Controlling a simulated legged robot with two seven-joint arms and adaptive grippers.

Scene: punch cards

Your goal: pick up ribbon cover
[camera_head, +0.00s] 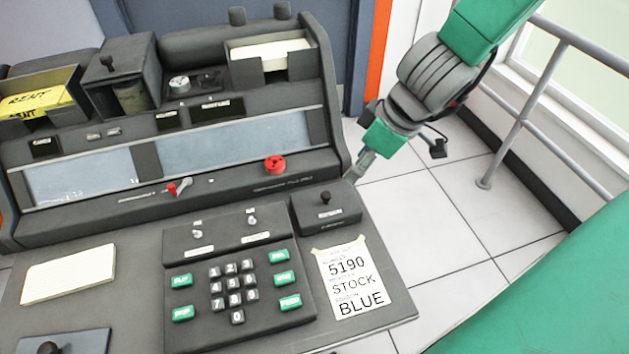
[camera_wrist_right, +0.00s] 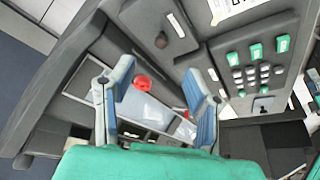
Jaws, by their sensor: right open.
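A small dark box lid with a black knob (camera_head: 325,208) sits on the console at the right of the keypad; it may be the ribbon cover, but I cannot read its label. The same knobbed lid (camera_wrist_right: 165,38) shows at the upper middle of the right wrist view. My right gripper (camera_head: 358,172) is at the console's right edge, behind and slightly right of the lid in the head view, and apart from it. In the wrist view the gripper (camera_wrist_right: 157,68) is open, with nothing between its fingers. My left gripper is not in view.
The keypad (camera_head: 233,284) with green buttons is left of the lid. A paper note (camera_head: 347,281) reading "5190 STOCK BLUE" lies in front. A red knob (camera_head: 275,164) and a red-tipped lever (camera_head: 178,188) stand behind. Grey railings (camera_head: 520,125) are at the right; tiled floor lies between.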

